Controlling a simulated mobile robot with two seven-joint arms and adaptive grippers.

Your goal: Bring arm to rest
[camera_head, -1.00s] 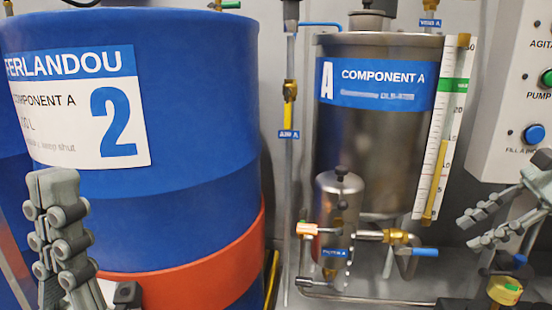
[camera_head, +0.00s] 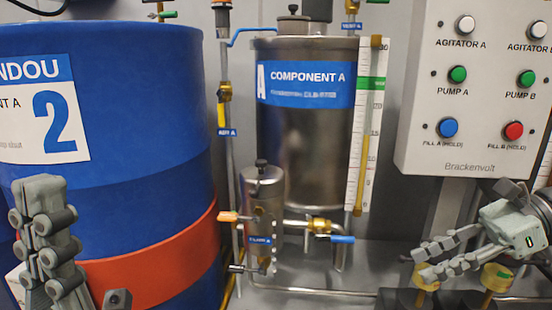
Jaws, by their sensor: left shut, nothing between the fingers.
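My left gripper (camera_head: 38,190) stands upright at the lower left, in front of the blue drum. It is shut and empty. My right gripper (camera_head: 418,266) is at the lower right and points left, below the control panel.
A blue drum (camera_head: 130,100) with a red band fills the left. The Component A tank (camera_head: 312,150), a small filter (camera_head: 262,200) and pipes with valves stand in the middle. A control panel (camera_head: 485,110) hangs at the upper right. Brass fittings (camera_head: 497,277) are beside my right gripper.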

